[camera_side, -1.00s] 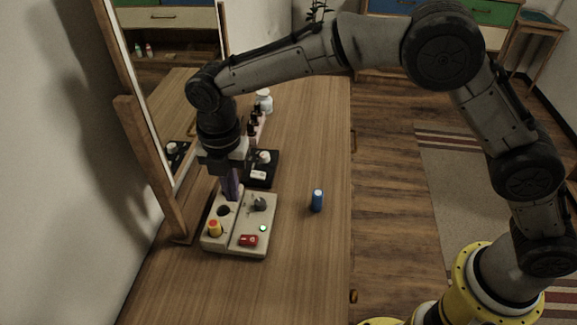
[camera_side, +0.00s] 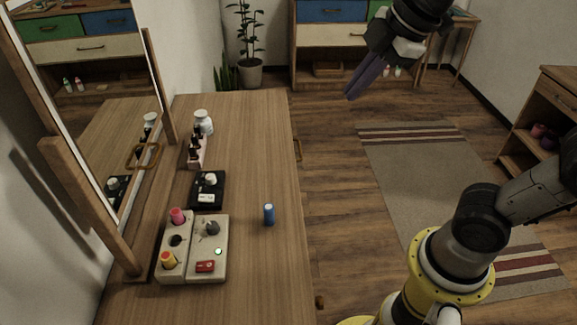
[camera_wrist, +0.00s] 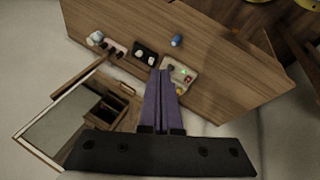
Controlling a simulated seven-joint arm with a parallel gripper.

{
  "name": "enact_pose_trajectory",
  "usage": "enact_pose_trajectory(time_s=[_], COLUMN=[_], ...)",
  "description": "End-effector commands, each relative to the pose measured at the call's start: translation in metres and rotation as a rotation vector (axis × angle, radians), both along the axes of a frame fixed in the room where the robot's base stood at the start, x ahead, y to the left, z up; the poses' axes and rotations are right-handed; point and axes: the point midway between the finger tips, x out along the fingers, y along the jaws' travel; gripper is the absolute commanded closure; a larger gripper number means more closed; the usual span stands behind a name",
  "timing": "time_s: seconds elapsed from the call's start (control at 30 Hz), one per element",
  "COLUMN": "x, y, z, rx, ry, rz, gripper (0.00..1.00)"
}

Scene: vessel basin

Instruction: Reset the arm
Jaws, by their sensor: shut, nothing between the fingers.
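My gripper (camera_side: 359,84) hangs high in the air to the right of the wooden table (camera_side: 250,130), over the floor in the side view. Its two long purple fingers are together, with nothing between them. In the wrist view the fingers of my gripper (camera_wrist: 161,74) point toward the table (camera_wrist: 220,60), which lies well away from them. Part of my arm runs out of the side view at the top and right.
A beige panel (camera_side: 219,265) holds red and yellow pieces and a lit green spot. A blue cylinder (camera_side: 269,215), a black tray (camera_side: 206,203), a bottle rack (camera_side: 198,162) and a white jar (camera_side: 203,121) stand on the table. A large mirror (camera_side: 100,110) leans at left. The air around my gripper is clear.

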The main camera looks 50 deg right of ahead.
Motion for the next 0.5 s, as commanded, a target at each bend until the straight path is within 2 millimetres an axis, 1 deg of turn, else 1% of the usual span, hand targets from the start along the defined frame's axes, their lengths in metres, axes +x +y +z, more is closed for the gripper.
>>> enact_pose_trajectory(time_s=[0.03, 0.1, 0.2, 0.3, 0.4, 0.5], x=[-0.021, -0.045, -0.073, -0.091, -0.099, -0.099], y=[-0.009, -0.017, -0.024, -0.026, -0.026, -0.026], z=[-0.006, -0.019, -0.042, -0.064, -0.082, -0.088], rx=[0.043, 0.110, 0.211, 0.299, 0.363, 0.418], ry=[-0.017, -0.029, -0.037, -0.024, 0.011, 0.017], rz=[-0.106, -0.258, -0.467, -0.641, -0.783, -0.890], gripper=[1.00, 1.00, 1.00, 1.00, 1.00, 1.00])
